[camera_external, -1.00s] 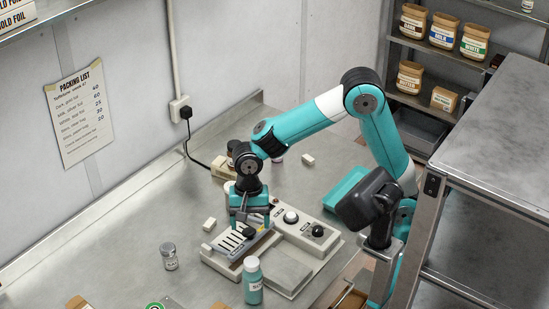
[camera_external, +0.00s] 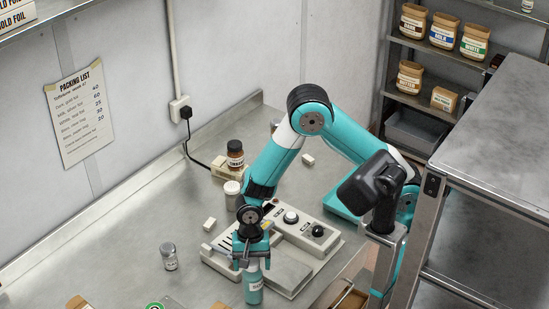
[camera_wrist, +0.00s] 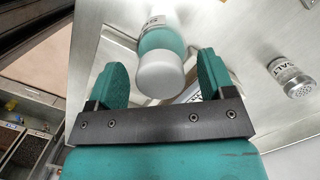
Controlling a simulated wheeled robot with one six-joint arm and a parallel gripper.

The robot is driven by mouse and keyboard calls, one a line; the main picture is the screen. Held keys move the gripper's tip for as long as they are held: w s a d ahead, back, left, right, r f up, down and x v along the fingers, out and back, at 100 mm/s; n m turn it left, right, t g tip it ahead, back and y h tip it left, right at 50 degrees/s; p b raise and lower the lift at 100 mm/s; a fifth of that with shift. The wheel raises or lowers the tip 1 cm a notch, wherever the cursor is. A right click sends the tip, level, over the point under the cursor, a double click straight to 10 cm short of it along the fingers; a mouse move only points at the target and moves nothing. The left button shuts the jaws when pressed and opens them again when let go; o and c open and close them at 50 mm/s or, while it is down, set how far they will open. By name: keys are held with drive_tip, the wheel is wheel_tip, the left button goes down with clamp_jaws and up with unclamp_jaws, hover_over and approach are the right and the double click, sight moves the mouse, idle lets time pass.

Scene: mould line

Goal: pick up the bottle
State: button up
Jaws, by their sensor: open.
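The bottle (camera_external: 254,291) is teal with a pale label and stands upright on the bench, in front of the white machine. In the wrist view the bottle (camera_wrist: 160,45) has a white cap facing me and lies between and just beyond the finger tips. My gripper (camera_external: 253,263) is directly over the bottle and hides its cap in the external view. In the wrist view my gripper (camera_wrist: 162,75) is open, with a teal finger on each side of the cap and a gap on both sides.
The white machine (camera_external: 318,232) with knobs stands right behind the bottle. A salt shaker (camera_external: 169,257) stands to the left; the wrist view shows this salt shaker (camera_wrist: 290,76) at right. A small white block (camera_external: 209,224) lies nearby. Bare bench lies between the shaker and the bottle.

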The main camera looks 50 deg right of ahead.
drive_tip(key=shift+f, duration=0.1)
drive_tip(key=shift+c, duration=0.2)
clamp_jaws()
